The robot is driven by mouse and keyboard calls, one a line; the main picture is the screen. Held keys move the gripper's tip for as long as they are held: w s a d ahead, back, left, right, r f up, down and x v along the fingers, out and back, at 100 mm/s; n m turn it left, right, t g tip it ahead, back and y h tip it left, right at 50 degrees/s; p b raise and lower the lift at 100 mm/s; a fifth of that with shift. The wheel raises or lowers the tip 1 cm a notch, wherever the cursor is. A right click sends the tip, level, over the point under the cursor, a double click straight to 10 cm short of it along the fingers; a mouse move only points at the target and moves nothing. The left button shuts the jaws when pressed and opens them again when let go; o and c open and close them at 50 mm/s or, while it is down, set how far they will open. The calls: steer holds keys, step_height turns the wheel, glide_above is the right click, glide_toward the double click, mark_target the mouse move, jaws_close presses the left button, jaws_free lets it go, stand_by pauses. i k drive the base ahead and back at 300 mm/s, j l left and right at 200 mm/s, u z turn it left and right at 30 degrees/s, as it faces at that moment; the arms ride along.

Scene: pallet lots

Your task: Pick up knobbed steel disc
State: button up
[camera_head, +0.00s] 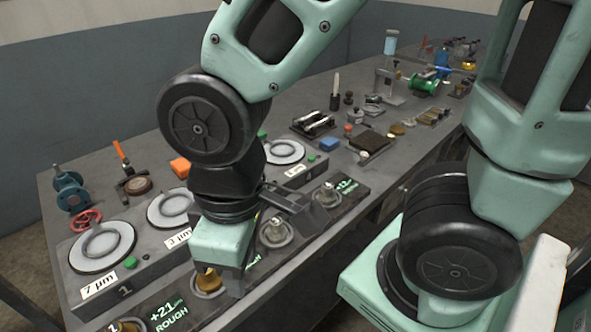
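Two knobbed steel discs sit in the dark strip along the table's front edge: one (276,232) just right of my gripper, the other (328,195) farther right beside a green "+12" marking. A brass-knobbed disc (208,282) sits in the same strip at my gripper's lower left, partly covered by it. My gripper (232,284) points down over the strip, between the brass-knobbed disc and the nearer steel disc.
White round plates with grey rings, one (102,246) labelled 7 µm, stand on a grey block behind the strip. A red handwheel (86,219), an orange block (180,167) and a black roller fixture (313,124) stand farther back. Small tools crowd the far table end.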

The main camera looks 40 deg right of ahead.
mark_target(276, 233)
steer(key=l+u, duration=0.1)
steer(key=l, duration=0.3)
steer(key=k+l+u, duration=0.1)
steer(key=l, duration=0.3)
steer(key=k+l+u, duration=0.15)
steer(key=l, duration=0.3)
steer(key=k+l+u, duration=0.1)
steer(key=l, duration=0.3)
steer(key=k+l+u, duration=0.1)
steer(key=l, duration=0.25)
steer(key=k+l+u, duration=0.1)
steer(key=l, duration=0.3)
